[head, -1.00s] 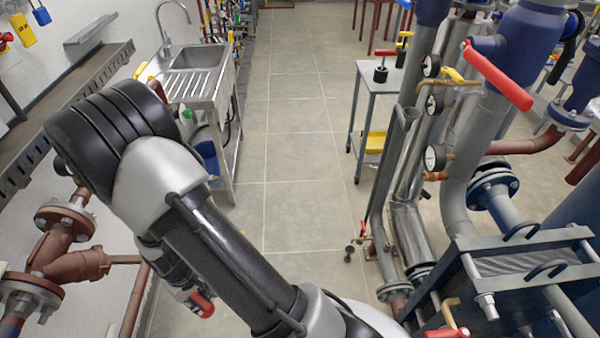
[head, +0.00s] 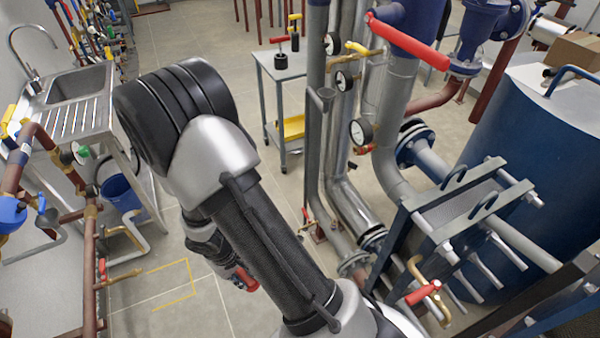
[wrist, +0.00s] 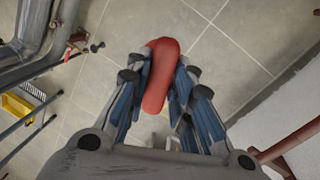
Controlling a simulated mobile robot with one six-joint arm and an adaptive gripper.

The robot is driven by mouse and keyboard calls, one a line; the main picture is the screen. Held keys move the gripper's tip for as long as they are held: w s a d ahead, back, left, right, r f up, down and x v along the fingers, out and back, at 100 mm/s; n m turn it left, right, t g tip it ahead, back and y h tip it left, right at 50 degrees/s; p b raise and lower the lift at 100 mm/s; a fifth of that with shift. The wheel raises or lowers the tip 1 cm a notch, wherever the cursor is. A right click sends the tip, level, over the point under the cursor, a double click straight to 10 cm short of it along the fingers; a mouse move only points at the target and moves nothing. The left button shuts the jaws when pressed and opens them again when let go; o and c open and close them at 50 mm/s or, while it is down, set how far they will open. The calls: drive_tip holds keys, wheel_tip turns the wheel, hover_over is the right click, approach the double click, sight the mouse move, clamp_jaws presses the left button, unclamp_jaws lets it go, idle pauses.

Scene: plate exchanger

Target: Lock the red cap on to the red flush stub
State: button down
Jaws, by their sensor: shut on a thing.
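The red cap (wrist: 162,62) is a rounded red piece between the fingers of my gripper (wrist: 157,88) in the wrist view. The fingers are shut on its two sides, and its lower part is partly hidden by them. In the head view the cap (head: 246,279) shows as a small red shape below my wrist, beside my forearm, over open floor. I cannot make out the red flush stub with certainty. A red-handled valve (head: 424,292) with brass pipe sits at the front of the plate exchanger, well to the right of my gripper.
The plate exchanger frame (head: 440,225) and blue tank (head: 520,170) fill the right. Vertical pipes with gauges (head: 361,131) stand ahead. A trolley (head: 279,66) is behind them. A sink (head: 77,100) and blue bucket (head: 121,193) are left. Floor between is clear.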

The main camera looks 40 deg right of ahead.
drive_tip(key=s+d+r+m+g+h+b, duration=0.1)
drive_tip(key=d+r+g+h+b, duration=0.2)
drive_tip(key=d+h, duration=0.85)
drive_tip(key=w+d+r+g+h+b, duration=0.1)
drive_tip(key=w+d+r+h, duration=0.1)
drive_tip(key=w+d+r, duration=0.4)
drive_tip(key=w+d+r+g+h+b, duration=0.1)
drive_tip(key=d+r+h+b, duration=0.1)
drive_tip(key=d+r, duration=0.65)
drive_tip(key=f+p+x, duration=0.1)
drive_tip(key=x, duration=0.5)
drive_tip(key=shift+d+f, duration=0.25)
drive_tip(key=shift+d, duration=0.1)
drive_tip(key=shift+w, duration=0.1)
drive_tip(key=shift+s+d+r, duration=0.1)
drive_tip(key=shift+s+d, duration=0.3)
